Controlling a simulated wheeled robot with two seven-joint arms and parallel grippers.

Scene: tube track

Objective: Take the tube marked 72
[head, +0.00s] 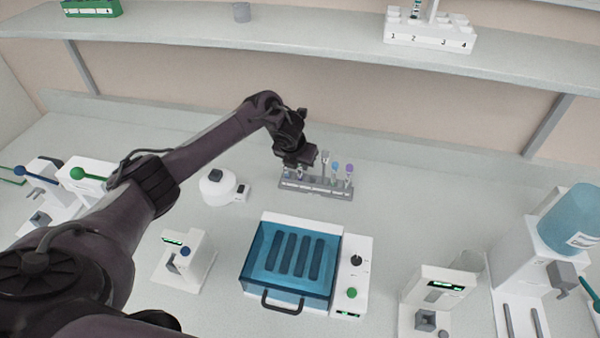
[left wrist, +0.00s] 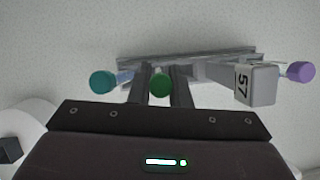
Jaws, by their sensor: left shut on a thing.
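My left gripper (head: 300,166) is at the left part of the grey tube rack (head: 318,189) at the back of the bench. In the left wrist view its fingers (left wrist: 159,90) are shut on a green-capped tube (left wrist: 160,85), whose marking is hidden. A teal-capped tube (left wrist: 103,82) is to its left. To its right are a grey block-shaped cap marked 57 (left wrist: 257,85) and a purple-capped tube (left wrist: 300,72). No number 72 is readable. In the head view, a blue-capped tube (head: 335,168) and a purple-capped tube (head: 349,169) stand at the rack's right end.
A blue-lidded device (head: 292,262) stands in front of the rack, and a round white device (head: 218,187) to its left. Other machines (head: 184,257) stand nearer. A shelf (head: 280,40) runs above, holding a numbered white rack (head: 430,38). Bench right of the rack is clear.

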